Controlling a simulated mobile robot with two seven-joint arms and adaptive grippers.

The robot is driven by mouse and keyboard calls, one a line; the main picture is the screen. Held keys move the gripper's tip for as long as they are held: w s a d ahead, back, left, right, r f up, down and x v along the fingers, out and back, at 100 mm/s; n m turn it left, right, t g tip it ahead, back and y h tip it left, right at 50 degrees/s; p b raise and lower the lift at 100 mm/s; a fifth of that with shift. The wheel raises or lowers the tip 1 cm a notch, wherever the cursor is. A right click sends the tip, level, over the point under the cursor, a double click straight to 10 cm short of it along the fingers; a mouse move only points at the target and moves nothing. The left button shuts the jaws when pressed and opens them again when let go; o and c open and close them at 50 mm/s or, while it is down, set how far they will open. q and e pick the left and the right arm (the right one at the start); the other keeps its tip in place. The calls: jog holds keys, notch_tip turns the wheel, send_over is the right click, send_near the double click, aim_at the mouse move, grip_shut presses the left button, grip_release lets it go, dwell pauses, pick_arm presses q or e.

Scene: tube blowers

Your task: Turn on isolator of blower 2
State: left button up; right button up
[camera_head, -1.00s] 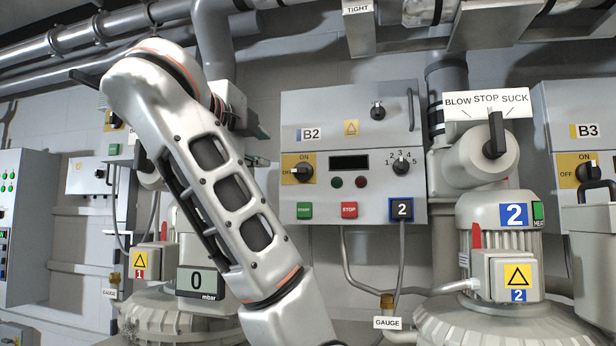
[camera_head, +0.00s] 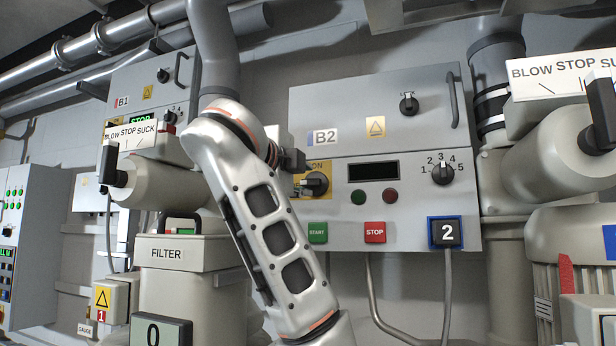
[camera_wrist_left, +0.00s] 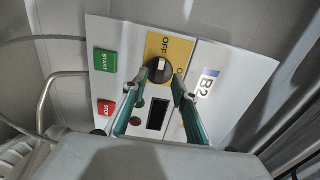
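The isolator of blower 2 is a black rotary knob (camera_head: 315,184) on a yellow plate at the left of the B2 panel (camera_head: 410,212). In the left wrist view the knob (camera_wrist_left: 158,70) shows whole, with OFF beside it and the ON label partly hidden by a finger. Its pale mark seems to face OFF. My left gripper (camera_wrist_left: 157,82) is open, its teal fingers on either side of the knob's near edge; I cannot tell whether they touch it. In the head view the gripper (camera_head: 298,172) partly covers the yellow plate. My right gripper is out of view.
Below the knob are the green START button (camera_head: 317,233) and red STOP button (camera_head: 375,232). The B2 display (camera_head: 374,171) is dark. A selector knob (camera_head: 443,174) is to its right. A filter housing (camera_head: 180,270) stands at left, the blow/suck valve (camera_head: 560,145) at right.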

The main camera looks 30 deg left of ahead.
aim_at(310, 183)
pick_arm(q)
jog(key=shift+p+x, duration=0.35)
jog(key=shift+x, duration=1.25)
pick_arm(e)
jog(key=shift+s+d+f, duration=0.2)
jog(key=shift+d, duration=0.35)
pick_arm(q)
jog(key=shift+c, duration=0.4)
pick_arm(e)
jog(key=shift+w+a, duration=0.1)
pick_arm(q)
grip_shut()
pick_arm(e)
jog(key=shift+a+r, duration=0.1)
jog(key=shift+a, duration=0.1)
